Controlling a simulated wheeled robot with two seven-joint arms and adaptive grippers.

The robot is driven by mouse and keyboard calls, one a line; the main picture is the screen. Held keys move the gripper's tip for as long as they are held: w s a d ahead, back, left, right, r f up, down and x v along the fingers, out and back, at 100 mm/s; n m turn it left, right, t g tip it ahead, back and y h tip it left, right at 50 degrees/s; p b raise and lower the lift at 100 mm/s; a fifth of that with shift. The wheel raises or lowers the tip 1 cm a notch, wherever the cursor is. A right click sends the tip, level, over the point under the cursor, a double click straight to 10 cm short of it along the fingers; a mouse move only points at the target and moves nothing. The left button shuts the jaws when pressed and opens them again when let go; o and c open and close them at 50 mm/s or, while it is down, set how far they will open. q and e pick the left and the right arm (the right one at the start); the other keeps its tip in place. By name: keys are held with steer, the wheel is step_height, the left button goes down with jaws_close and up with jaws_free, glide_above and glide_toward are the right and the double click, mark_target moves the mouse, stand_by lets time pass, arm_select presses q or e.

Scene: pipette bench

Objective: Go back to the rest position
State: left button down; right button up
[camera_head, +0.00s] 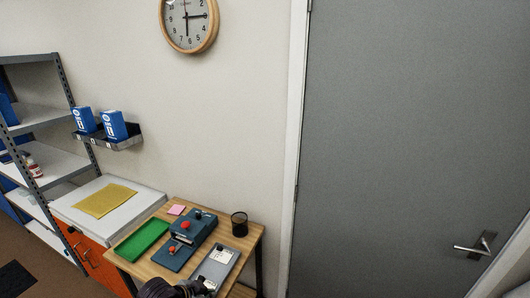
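A dark part of my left arm and gripper (178,289) shows at the bottom edge, in front of the wooden table. Its fingers cannot be made out, so I cannot tell whether it is open or shut. My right gripper is not in view. On the table (248,241) stands a blue-grey device (200,224) with red knobs. A green tray (142,239) lies to its left and a grey tray (217,266) with a white label lies to its right, partly hidden by my gripper.
A black mesh cup (239,224) and pink notes (176,210) are on the table. A white-topped orange cabinet (92,258) stands left, beside metal shelving (45,116). Blue boxes (114,124) sit on a wall shelf. A grey door (415,140) fills the right.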

arm_select(q)
steer(key=s+a+r+n+g+y, duration=0.1)
steer(key=s+a+n+y, duration=0.1)
steer(key=s+n, duration=0.35)
steer(key=s+a+r+n+g+y, duration=0.1)
steer(key=s+a+n, duration=0.1)
steer(key=s, duration=0.7)
step_height(320, 180, down, 35)
steer(key=s+g+b, duration=0.2)
steer(key=s+a+f+b, duration=0.1)
steer(key=s+a+f, duration=0.1)
steer(key=s+f, duration=0.9)
steer(key=s+a+f+b, duration=0.1)
steer(key=s+a+f, duration=0.1)
steer(key=s+f, duration=0.9)
steer(key=shift+s+a+f+g, duration=0.15)
steer(key=shift+s+f+g, duration=0.05)
steer(key=shift+s+g, duration=0.2)
steer(key=shift+w+m, duration=0.1)
steer(key=shift+m, duration=0.15)
